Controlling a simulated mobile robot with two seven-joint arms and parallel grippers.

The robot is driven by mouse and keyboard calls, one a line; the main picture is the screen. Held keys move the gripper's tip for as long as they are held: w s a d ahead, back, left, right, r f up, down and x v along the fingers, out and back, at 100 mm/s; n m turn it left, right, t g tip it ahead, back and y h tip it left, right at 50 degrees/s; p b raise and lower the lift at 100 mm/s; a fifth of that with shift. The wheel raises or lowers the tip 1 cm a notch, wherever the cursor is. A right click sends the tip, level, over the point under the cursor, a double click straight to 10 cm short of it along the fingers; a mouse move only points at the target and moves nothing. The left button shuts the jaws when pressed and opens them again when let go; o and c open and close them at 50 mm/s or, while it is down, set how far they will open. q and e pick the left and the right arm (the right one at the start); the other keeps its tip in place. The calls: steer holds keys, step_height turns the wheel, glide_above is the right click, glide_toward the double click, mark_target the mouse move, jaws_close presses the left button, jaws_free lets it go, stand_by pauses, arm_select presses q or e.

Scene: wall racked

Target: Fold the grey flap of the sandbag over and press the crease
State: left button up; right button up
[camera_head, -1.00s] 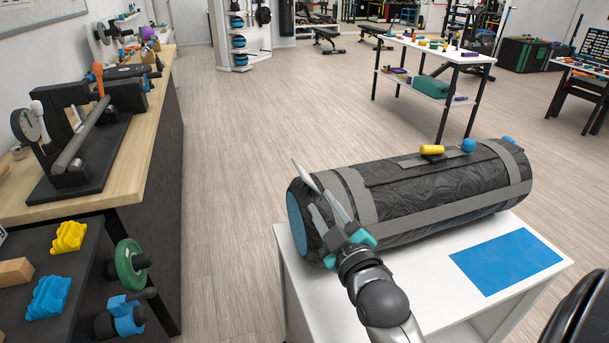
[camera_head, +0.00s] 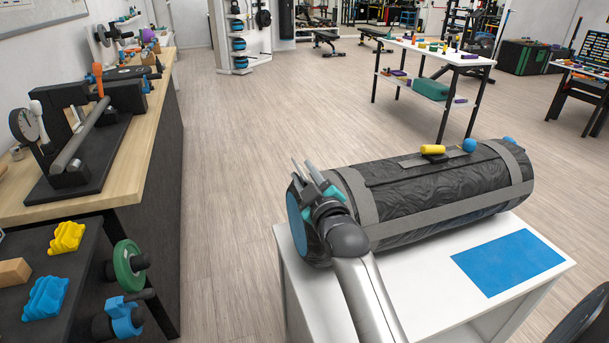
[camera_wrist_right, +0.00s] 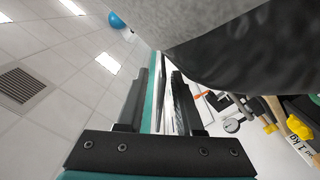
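The sandbag (camera_head: 420,205) is a black, wrinkled cylinder with grey bands and a blue end, lying on its side on a white table (camera_head: 400,285). I cannot tell for sure which grey part is the flap; a grey band (camera_head: 357,195) wraps the bag near its left end. My right gripper (camera_head: 306,168) is at the bag's left end, partly in front of it, with its fingertips apart. In the right wrist view its fingers (camera_wrist_right: 163,85) have a gap between them, and a grey surface (camera_wrist_right: 200,25) with black material below it is close ahead. Contact is unclear. My left gripper is not in view.
A yellow cylinder (camera_head: 433,150) and a blue ball (camera_head: 469,145) sit on top of the bag. A blue mat (camera_head: 508,262) lies on the table's right part. A wooden bench (camera_head: 130,150) with equipment stands at left. Open floor (camera_head: 240,150) lies between.

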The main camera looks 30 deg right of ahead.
steer(key=shift+c, duration=0.2)
jaws_close()
stand_by(1.2)
